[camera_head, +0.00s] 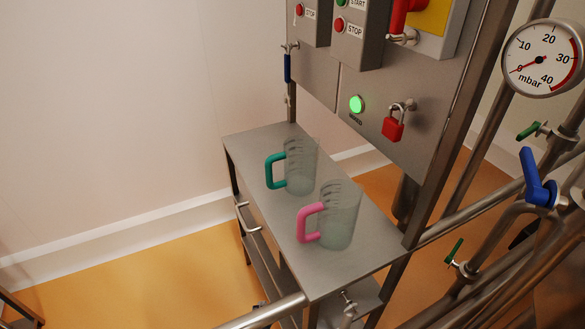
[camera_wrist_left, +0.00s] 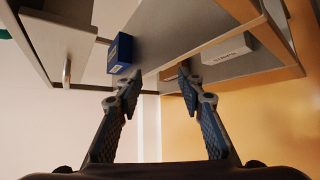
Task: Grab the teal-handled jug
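The teal-handled jug (camera_head: 302,166) stands upright on a grey metal table, a clear cup with its teal handle (camera_head: 275,171) facing left. A similar clear jug with a pink handle (camera_head: 340,216) stands nearer, in front and to the right. Neither gripper shows in the head view. In the left wrist view my left gripper (camera_wrist_left: 157,78) has its two fingers spread apart with nothing held between them. A small teal patch shows at the left edge of that view; I cannot tell whether it is the handle. My right gripper is not in view.
The table (camera_head: 262,134) stands beside a control panel with a red padlock (camera_head: 393,128). Pipes and a blue valve handle (camera_head: 537,180) are at the right. In the left wrist view, a blue box (camera_wrist_left: 120,54) and a white box (camera_wrist_left: 227,48) lie beyond the fingers on a grey surface.

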